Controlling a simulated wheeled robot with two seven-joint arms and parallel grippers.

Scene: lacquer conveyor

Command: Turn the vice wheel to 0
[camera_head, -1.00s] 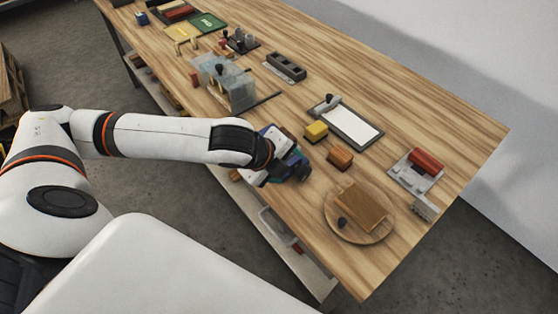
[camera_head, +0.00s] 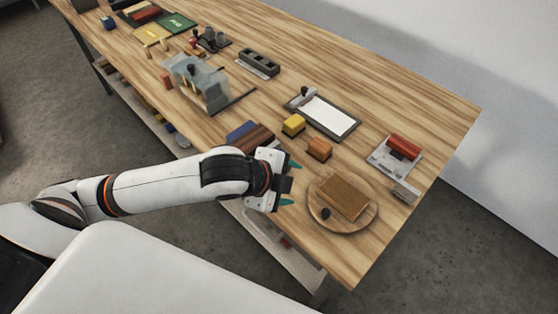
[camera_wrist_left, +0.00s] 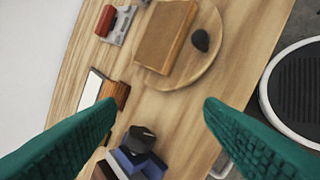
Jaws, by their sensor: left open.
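A blue and brown block-like piece (camera_head: 250,135), apparently the vice, sits at the bench's front edge, partly hidden behind my left gripper in the head view. In the left wrist view its blue part (camera_wrist_left: 150,165) shows at the bottom, with a dark round part (camera_wrist_left: 141,138) on it that looks like the wheel. No scale or number is readable. My left gripper (camera_head: 290,182) is open and empty, its teal fingers pointing right toward the round board. The wheel lies low between the fingers in the left wrist view, apart from them. My right gripper is not in view.
A round wooden board (camera_head: 368,215) with a brown slab and a dark knob lies close to the right. Yellow (camera_head: 293,125) and orange (camera_head: 319,149) blocks, a white-topped tray (camera_head: 330,120) and a grey fixture with a red block (camera_head: 403,146) stand behind. The bench's far right is clear.

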